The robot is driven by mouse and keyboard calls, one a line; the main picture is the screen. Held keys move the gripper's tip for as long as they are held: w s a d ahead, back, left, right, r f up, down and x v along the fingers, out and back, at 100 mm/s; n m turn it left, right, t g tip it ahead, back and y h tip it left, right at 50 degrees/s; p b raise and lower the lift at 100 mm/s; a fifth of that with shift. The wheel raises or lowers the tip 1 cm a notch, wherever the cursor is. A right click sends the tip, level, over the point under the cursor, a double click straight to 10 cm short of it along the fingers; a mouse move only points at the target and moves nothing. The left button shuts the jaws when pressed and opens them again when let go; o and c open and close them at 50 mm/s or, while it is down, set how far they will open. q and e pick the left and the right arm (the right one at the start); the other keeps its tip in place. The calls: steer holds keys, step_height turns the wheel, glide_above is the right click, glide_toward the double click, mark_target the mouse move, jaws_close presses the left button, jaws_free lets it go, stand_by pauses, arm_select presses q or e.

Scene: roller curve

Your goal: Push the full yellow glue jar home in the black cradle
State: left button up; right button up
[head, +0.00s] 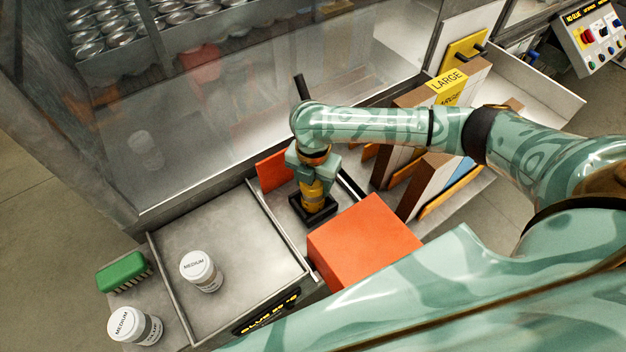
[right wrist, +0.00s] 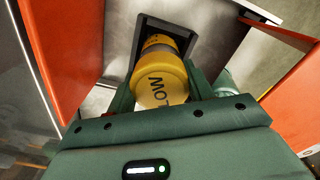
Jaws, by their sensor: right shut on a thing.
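The yellow glue jar (head: 313,190) stands at the black cradle (head: 320,217), its lower end within the cradle's square rim. My right gripper (head: 312,176) comes down from above and is shut on the jar. In the right wrist view the jar (right wrist: 160,85) is between the fingers, its yellow lid with dark lettering facing the camera. The cradle (right wrist: 206,40) shows as a dark square frame around the jar's far end. I cannot tell how deep the jar sits; its base is hidden. My left gripper is not in view.
An orange block (head: 362,243) stands close to the right of the cradle, and an orange plate (head: 272,170) behind it on the left. A metal tray (head: 240,235) holds a white MEDIUM jar (head: 201,270). Another white jar (head: 133,325) and a green brush (head: 122,272) are left. Clear glass stands behind.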

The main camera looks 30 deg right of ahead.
steer(key=shift+f, duration=0.6)
stand_by(0.8)
steer(key=o, duration=1.7)
steer(key=shift+r, duration=0.15)
steer(key=shift+r+p, duration=4.4)
steer(key=shift+p, duration=1.35)
steer(key=shift+f, duration=0.1)
